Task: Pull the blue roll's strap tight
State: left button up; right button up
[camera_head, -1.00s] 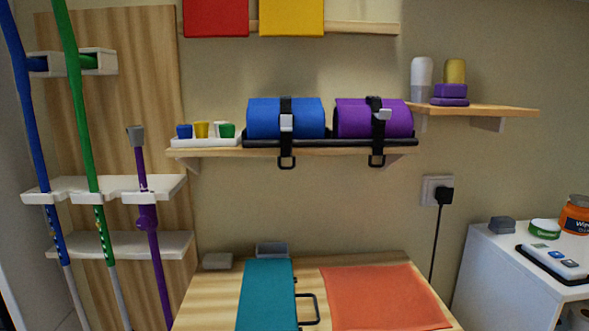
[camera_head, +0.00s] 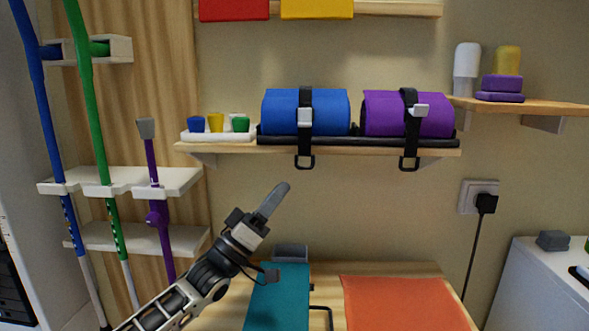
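The blue roll (camera_head: 332,111) lies on the black tray (camera_head: 277,139) on the wall shelf. Its black strap (camera_head: 305,99) runs over it through a light grey buckle (camera_head: 305,116). The strap's end hangs below the shelf edge and finishes in a black loop (camera_head: 304,162). My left gripper (camera_head: 272,200) is in front of the wall, below and left of that loop, and touches nothing. It shows side-on, so I cannot tell its finger gap. My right gripper is not in view.
The purple roll (camera_head: 433,115) with its own strap sits right of the blue one. Small cups (camera_head: 216,122) stand at the shelf's left. Poles (camera_head: 102,150) stand in a rack at left. A table with a teal mat (camera_head: 278,298) and an orange cloth (camera_head: 405,303) is below.

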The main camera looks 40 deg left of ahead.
aim_at(305, 153)
pick_arm(q)
jog(key=x, duration=0.6)
jog(key=shift+f+p, duration=0.1)
jog(key=shift+p, duration=0.3)
grip_shut()
